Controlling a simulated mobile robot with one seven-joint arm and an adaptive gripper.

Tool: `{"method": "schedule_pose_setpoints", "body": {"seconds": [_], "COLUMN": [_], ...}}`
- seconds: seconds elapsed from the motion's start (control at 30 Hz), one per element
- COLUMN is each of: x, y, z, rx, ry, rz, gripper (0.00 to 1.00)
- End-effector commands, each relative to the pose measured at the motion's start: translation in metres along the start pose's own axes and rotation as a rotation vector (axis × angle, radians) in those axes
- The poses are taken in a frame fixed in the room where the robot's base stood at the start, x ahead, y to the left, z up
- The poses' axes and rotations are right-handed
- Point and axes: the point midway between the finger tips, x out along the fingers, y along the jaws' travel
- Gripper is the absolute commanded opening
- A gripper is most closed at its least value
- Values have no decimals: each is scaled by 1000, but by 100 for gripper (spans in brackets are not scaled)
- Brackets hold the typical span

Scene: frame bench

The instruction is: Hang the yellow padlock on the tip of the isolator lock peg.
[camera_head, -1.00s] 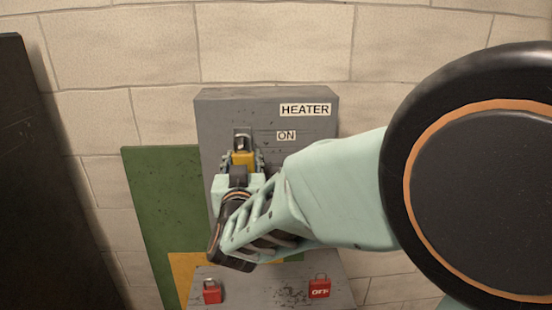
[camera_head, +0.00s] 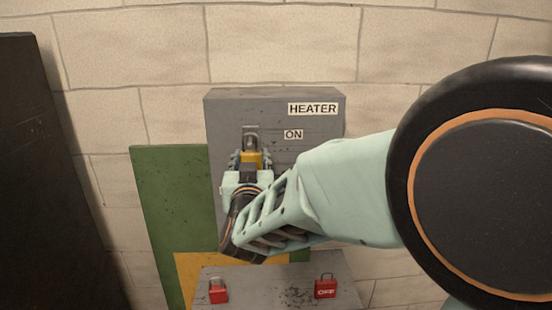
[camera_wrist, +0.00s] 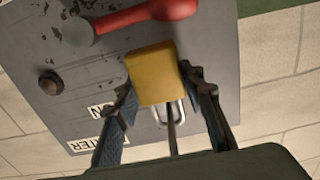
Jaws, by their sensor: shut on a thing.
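My gripper (camera_head: 251,162) is shut on the yellow padlock (camera_head: 250,158), in front of the grey HEATER isolator box (camera_head: 225,112). In the wrist view the padlock's yellow body (camera_wrist: 153,73) sits between the two dark fingers, slightly tilted. Its shackle (camera_head: 250,131) points up in the head view and toward the bottom in the wrist view. A thin grey rod (camera_wrist: 172,138), perhaps the lock peg, lines up with the shackle in the wrist view. I cannot tell whether it passes through the loop. In the head view my gripper hides the box front below the padlock.
A red handle (camera_wrist: 120,20) on a grey pivot and a dark knob (camera_wrist: 50,82) are on the box face. A green panel (camera_head: 165,205) stands left, before a block wall.

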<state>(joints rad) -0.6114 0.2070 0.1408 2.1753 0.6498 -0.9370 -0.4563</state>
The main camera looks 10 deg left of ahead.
Motion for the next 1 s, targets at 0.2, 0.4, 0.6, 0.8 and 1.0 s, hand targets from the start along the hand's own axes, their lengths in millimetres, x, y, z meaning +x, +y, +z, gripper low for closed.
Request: {"method": "schedule_pose_setpoints", "body": {"seconds": [0.2, 0.4, 0.6, 0.8, 1.0], "x": [0, 0, -1, -23, -57], "y": [0, 0, 0, -1, -1], "z": [-1, 0, 1, 0, -1], "rx": [0, 0, 0, 0, 0], "ry": [2, 1, -1, 0, 1], "rz": [0, 0, -1, -2, -3], "gripper": [44, 57, 57, 57, 57]}}
